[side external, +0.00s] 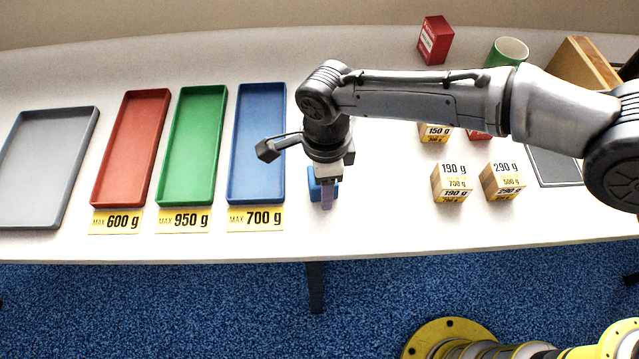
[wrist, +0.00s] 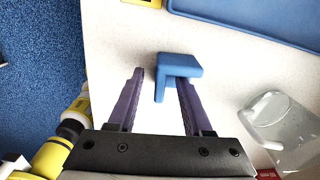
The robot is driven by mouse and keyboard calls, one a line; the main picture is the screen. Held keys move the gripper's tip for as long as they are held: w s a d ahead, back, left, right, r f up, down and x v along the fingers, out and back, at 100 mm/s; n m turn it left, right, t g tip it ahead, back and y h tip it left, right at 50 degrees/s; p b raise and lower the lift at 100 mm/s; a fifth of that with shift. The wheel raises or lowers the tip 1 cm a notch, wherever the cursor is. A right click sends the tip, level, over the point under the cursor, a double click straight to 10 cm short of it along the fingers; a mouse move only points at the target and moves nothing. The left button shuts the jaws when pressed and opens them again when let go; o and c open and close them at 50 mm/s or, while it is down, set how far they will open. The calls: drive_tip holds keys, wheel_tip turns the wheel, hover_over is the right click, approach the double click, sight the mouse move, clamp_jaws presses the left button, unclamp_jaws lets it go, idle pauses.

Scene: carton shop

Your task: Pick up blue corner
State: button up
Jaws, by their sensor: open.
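The blue corner (wrist: 180,65) is a small angled piece standing on the white table. In the wrist view it lies at the fingertips, with one arm pointing down between the fingers and the other reaching right, past the right fingertip. In the side view the blue corner (side external: 314,187) is partly hidden behind my gripper (side external: 329,194), just right of the blue tray. My gripper, also in the wrist view (wrist: 160,78), is open with purple fingers pointing down. A gap shows between the left finger and the piece; whether the right finger touches it I cannot tell.
The blue tray (side external: 285,127) is close on the left, then green (side external: 221,140), red (side external: 160,140) and grey (side external: 90,140) trays. Weight-marked boxes (side external: 449,185) stand to the right. A clear object (wrist: 282,122) lies right of my fingers in the wrist view. The table's front edge is near.

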drive_tip(key=shift+f, duration=0.1)
clamp_jaws()
idle(0.5)
